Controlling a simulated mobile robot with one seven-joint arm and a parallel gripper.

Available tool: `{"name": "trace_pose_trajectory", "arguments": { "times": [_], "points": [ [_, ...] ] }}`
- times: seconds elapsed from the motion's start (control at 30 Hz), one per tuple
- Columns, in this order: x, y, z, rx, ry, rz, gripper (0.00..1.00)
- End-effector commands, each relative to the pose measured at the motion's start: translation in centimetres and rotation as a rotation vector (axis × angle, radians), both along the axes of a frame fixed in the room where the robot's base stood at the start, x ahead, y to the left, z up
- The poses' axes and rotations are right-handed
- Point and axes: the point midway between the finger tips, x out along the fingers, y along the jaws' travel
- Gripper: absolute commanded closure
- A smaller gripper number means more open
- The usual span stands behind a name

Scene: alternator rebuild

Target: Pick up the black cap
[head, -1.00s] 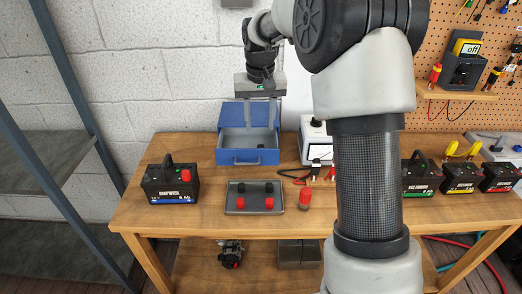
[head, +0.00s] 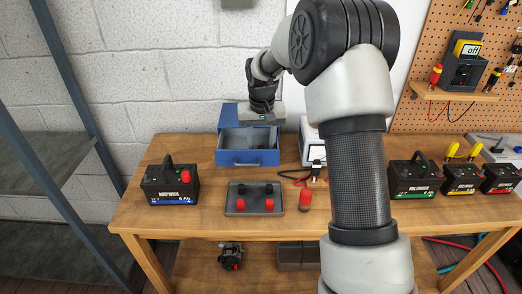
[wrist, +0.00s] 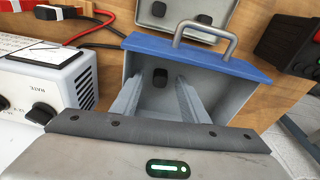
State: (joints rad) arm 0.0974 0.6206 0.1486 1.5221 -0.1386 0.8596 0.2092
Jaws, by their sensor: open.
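A black cap (wrist: 160,78) lies on the floor of the open blue drawer, near its handle side, in the wrist view. I cannot make it out clearly in the head view. My gripper (wrist: 158,92) is open, its two fingers reaching down inside the drawer. In the wrist view the cap shows between and just beyond the fingertips, with no finger seen touching it. In the head view my gripper (head: 262,128) is low over the blue drawer box (head: 229,157), and its fingers are partly hidden.
A grey tray (head: 255,209) with black and red caps sits before the drawer. A red cylinder (head: 305,200) stands beside it. A black battery (head: 170,186) is at left. A white meter box (head: 311,150) with leads is close on the right. Drawer walls flank my fingers.

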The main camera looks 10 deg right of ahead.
Motion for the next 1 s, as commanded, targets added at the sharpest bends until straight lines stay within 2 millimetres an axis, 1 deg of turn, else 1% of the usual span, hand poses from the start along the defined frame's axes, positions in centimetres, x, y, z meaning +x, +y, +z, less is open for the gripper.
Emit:
{"name": "trace_pose_trajectory", "arguments": {
  "times": [0.03, 0.2, 0.47, 0.57, 0.67, 0.9, 1.0],
  "points": [
    [0.0, 0.0, 0.0, 0.0, 0.0, 0.0, 0.64],
    [0.0, 0.0, 0.0, 0.0, 0.0, 0.0, 0.92],
    [0.0, 0.0, 0.1, 0.0, -0.001, 0.0, 0.92],
    [0.1, 0.0, 0.6, 0.0, -0.003, 0.0, 0.92],
    [0.1, 0.0, 1.9, 0.0, -0.004, 0.0, 0.92],
    [0.1, 0.0, 6.8, 0.0, -0.005, -0.001, 0.92],
    [0.1, 0.0, 8.4, 0.0, -0.004, 0.0, 0.92]
  ]
}}
